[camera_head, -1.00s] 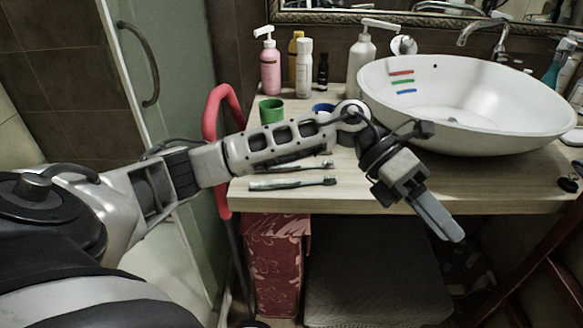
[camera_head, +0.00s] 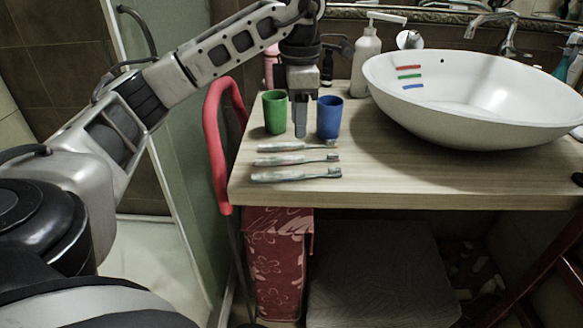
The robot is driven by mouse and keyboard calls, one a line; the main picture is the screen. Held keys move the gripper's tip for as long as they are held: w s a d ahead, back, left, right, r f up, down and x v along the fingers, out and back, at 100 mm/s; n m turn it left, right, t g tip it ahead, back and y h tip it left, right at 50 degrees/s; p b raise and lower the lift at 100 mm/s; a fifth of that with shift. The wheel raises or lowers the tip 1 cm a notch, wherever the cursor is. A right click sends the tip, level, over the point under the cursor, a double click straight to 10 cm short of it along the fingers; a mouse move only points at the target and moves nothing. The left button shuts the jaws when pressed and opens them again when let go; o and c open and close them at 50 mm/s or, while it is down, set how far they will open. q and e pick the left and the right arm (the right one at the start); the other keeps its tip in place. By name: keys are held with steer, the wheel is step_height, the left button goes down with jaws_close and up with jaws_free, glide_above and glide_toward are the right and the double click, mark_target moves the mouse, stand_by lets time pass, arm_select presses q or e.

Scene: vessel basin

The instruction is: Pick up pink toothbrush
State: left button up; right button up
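Three toothbrushes lie side by side on the wooden counter near its front left: a far one (camera_head: 290,146), a middle one (camera_head: 290,159) and a near one (camera_head: 290,175). Their handles look pale grey, so I cannot tell which is pink. Their heads point right. My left gripper (camera_head: 300,131) points down just behind the far toothbrush, between the green cup and the blue cup. Its fingers overlap in this view, so I cannot tell whether it is open or shut. No toothbrush shows in it. My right gripper is not in view.
A green cup (camera_head: 275,112) and a blue cup (camera_head: 329,117) stand close on either side of my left gripper. A white basin (camera_head: 470,125) with red, green and blue marks fills the right. A white pump bottle (camera_head: 366,65) stands behind. The counter (camera_head: 420,187) is clear at front centre.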

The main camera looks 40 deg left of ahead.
mark_target(296, 157)
arm_select(q)
steer(key=f, duration=0.7)
steer(key=shift+a+f, duration=0.25)
steer(key=shift+f, duration=0.1)
jaws_close()
